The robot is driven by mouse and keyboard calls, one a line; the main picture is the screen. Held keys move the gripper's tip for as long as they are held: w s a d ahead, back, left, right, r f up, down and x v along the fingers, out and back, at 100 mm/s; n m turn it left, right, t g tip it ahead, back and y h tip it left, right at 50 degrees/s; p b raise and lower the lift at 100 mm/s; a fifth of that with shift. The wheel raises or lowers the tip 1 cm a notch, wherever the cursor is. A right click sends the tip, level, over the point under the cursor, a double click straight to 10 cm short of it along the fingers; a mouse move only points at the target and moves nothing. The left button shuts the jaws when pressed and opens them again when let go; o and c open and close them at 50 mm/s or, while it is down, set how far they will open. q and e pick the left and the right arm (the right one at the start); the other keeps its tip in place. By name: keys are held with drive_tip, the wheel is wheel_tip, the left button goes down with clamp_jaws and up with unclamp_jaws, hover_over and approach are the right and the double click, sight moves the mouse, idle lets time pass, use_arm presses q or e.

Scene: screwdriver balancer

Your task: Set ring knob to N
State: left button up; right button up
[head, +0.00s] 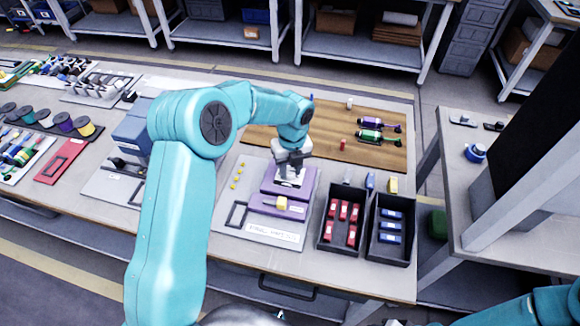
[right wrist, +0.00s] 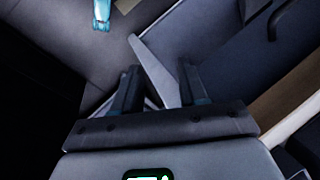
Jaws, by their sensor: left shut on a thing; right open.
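A purple fixture (head: 308,187) stands on a pale panel (head: 237,222) in the middle of the workbench. My left gripper (head: 291,172) points down over its upper block. It is shut on a small pale part there, which I take for the ring knob (head: 290,181). The fingers hide most of it, and its pointer and any letter marks cannot be read. My right gripper (right wrist: 158,82) is open and empty in the right wrist view, away from the fixture.
Two dark bins, one with red pieces (head: 328,245) and one with blue pieces (head: 388,254), stand right of the fixture. A wooden board (head: 368,149) with screwdrivers lies behind. A blue-grey box (head: 132,132) and a red case (head: 62,160) are at left.

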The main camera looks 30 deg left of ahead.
sight(293, 170)
use_arm(q)
drive_tip(key=o, duration=1)
drive_tip(key=shift+r, duration=0.1)
drive_tip(key=r, duration=1.6)
drive_tip(key=shift+w+d+r, duration=0.15)
drive_tip(key=shift+w+d, duration=0.15)
drive_tip(key=shift+r, duration=0.1)
